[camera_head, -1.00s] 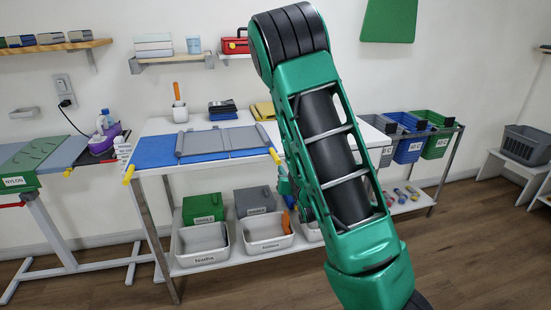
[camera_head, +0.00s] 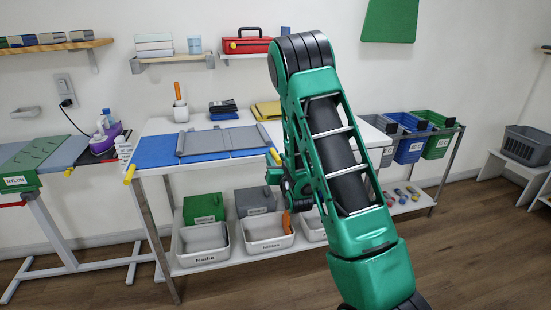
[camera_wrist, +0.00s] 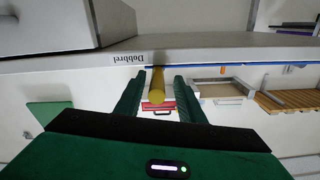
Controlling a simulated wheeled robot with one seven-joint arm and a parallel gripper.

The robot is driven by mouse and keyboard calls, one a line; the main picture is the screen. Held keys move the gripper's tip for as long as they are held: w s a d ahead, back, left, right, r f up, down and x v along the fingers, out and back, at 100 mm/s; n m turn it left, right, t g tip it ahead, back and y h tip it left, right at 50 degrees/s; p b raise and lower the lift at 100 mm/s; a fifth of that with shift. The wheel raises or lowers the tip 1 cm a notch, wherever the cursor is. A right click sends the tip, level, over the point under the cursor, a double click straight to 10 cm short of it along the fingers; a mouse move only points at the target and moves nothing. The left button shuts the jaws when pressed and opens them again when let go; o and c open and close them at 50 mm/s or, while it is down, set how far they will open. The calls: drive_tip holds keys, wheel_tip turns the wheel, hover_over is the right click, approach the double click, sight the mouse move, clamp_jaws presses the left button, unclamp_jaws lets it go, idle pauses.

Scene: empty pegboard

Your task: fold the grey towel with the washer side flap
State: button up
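The grey towel (camera_head: 202,143) lies flat and spread over the blue folding board (camera_head: 150,153) on the white workbench. Yellow handles stick out at the board's front left (camera_head: 129,174) and front right (camera_head: 275,156). Which flap is the washer side I cannot tell from any marking. In the wrist view, my gripper (camera_wrist: 156,98) has its two dark green fingers apart, with a yellow handle (camera_wrist: 157,84) showing between them; contact is not clear. In the head view my arm hides the board's right end and much of my gripper.
A red case (camera_head: 247,41) sits on the wall shelf.

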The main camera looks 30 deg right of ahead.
drive_tip(key=shift+x, duration=1.1)
drive_tip(key=shift+d, duration=0.1)
